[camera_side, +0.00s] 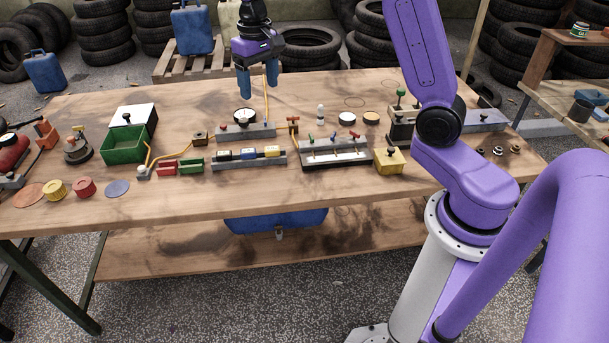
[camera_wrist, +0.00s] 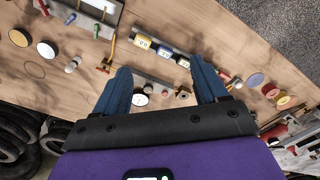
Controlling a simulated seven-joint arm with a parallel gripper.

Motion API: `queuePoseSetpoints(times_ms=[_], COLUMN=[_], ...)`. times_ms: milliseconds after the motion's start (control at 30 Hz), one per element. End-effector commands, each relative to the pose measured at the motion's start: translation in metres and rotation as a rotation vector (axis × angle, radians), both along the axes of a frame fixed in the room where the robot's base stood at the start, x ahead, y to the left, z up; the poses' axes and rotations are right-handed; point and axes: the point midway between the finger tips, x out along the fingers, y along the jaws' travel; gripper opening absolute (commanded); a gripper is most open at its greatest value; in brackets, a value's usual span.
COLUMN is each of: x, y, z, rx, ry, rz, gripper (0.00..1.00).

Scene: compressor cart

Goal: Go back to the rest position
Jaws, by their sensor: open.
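My gripper (camera_side: 244,84) hangs above the back part of the wooden table (camera_side: 340,95), with its blue fingers pointing down. In the wrist view its two fingers (camera_wrist: 160,90) are spread apart with nothing between them. Below it, in the side view, stands a round gauge (camera_side: 244,116) on a grey base (camera_side: 246,132). The gauge also shows in the wrist view (camera_wrist: 140,99), close to the left finger in the picture. The gripper looks apart from it, though the exact height is hard to tell.
A green box (camera_side: 124,149) stands left of the gauge. A grey rack (camera_side: 248,162) with several labelled blocks lies in front of it. A switch panel (camera_side: 335,153) and a yellow block (camera_side: 389,160) stand to the right. The front table strip is mostly clear.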

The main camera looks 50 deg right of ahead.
Motion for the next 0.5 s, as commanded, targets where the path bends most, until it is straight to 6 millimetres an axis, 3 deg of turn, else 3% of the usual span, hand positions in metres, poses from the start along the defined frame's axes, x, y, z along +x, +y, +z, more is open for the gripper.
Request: queuePoseSetpoints(times_ms=[200,500], x=[-0.065,-0.167], y=[0.051,0.086], z=[0.007,0.006], rx=[0.001,0.003], ry=[-0.006,-0.012], rz=[0.251,0.592], gripper=[0.72,0.72])
